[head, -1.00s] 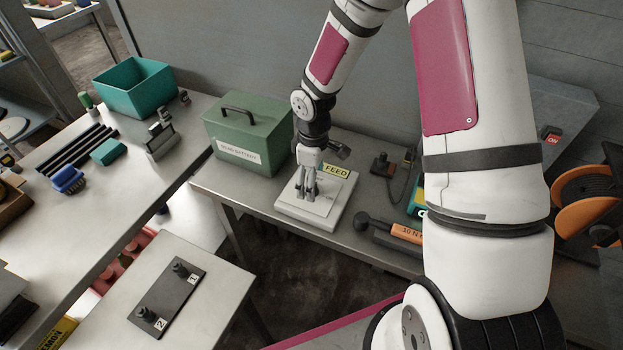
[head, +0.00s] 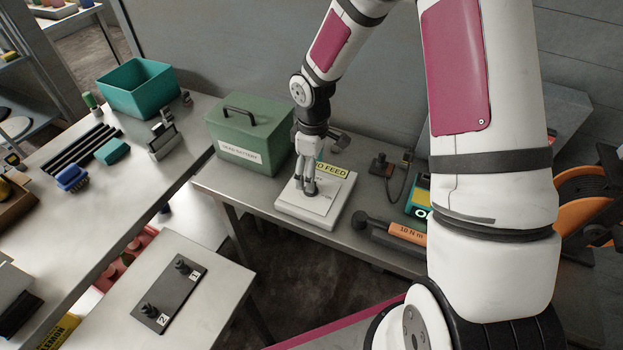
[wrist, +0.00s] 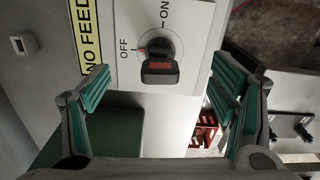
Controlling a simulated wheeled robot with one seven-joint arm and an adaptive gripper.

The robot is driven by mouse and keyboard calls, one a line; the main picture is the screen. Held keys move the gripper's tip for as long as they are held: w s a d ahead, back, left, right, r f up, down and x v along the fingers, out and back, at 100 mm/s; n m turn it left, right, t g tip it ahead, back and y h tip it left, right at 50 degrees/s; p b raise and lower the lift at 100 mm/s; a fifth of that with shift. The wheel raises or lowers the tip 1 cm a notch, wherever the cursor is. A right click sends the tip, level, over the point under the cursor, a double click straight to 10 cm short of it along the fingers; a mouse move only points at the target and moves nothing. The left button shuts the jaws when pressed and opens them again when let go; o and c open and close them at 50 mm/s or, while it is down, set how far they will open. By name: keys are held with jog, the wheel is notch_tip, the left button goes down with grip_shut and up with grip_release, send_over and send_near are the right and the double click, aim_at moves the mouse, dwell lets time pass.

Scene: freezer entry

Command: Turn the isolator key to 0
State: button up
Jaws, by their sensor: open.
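The isolator is a pale box (head: 338,212) on the metal bench, with a yellow "NO FEED" label (head: 333,171). In the wrist view its white face (wrist: 190,20) carries a round black key switch (wrist: 160,52) with a red-marked grip. The marks read OFF and ON; I see no 0. A small red pointer on the switch faces the OFF side. My gripper (head: 307,188) points down over the box. In the wrist view my gripper (wrist: 160,88) is open, with a teal-padded finger on either side of the switch and nothing between them gripped. The head view hides the switch behind the fingers.
A green lidded box (head: 248,135) stands close left of the isolator. An orange-handled tool (head: 405,232) lies to the right. A dark plate with two knobs (head: 168,293) is on the front-left table. A teal bin (head: 138,90) stands farther back.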

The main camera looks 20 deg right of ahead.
jog(key=shift+r+p, duration=0.5)
jog(key=shift+r, duration=1.35)
jog(key=shift+r, duration=0.3)
jog(key=s+r+m+t+h+b, duration=0.15)
jog(key=s+r, duration=0.25)
jog(key=r, duration=0.7)
jog(key=s+r+m+t+b, duration=0.1)
jog(key=s+r+m, duration=0.25)
jog(key=r, duration=0.75)
jog(key=s+r+m+t+y+b, duration=0.1)
jog(key=s+m+t+b, duration=0.2)
jog(key=s, duration=0.8)
jog(key=shift+a+r+m, duration=0.15)
jog(key=shift+a+m, duration=0.05)
jog(key=shift+m, duration=0.8)
jog(key=shift+y, duration=0.25)
